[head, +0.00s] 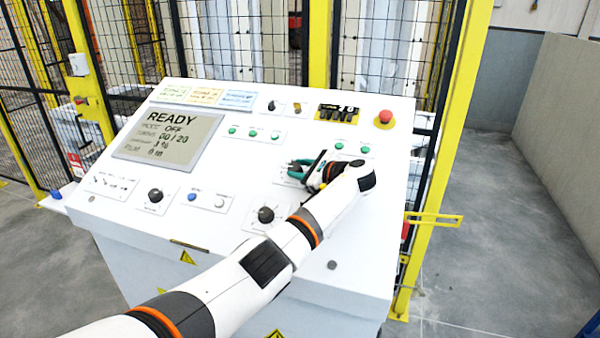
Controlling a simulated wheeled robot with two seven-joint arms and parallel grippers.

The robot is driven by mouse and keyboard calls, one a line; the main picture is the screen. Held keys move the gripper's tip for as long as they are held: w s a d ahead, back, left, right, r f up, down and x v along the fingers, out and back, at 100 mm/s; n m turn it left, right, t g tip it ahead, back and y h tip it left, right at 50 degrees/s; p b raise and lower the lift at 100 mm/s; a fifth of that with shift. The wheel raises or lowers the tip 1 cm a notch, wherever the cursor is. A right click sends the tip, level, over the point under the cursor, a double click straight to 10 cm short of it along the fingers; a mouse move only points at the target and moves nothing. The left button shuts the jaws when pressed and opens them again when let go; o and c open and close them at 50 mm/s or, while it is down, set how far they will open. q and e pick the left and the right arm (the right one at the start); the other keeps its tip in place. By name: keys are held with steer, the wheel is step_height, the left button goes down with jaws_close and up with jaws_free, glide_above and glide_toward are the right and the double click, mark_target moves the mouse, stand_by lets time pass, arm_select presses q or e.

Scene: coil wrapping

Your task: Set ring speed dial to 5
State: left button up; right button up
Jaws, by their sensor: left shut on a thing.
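The sloped white control panel (235,155) fills the middle of the head view. My left arm reaches up across it from the lower left. My left gripper (303,171) is shut on a dial at the panel's right centre, beside a small white label plate. The gripper hides the dial's face, so its setting cannot be read. Another black dial (266,214) stands uncovered to the lower left of the gripper, and a further black knob (155,195) is at the left. Their labels are too small to read. My right gripper is not in view.
Green buttons (339,145) sit just above the gripper. Yellow-framed mesh fencing (240,45) stands behind the panel.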

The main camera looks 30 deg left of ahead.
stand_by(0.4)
arm_select(q)
steer(key=o, duration=1)
steer(key=shift+a, duration=0.1)
steer(key=b+v, duration=0.2)
steer(key=v, duration=1)
steer(key=shift+w+r, duration=0.15)
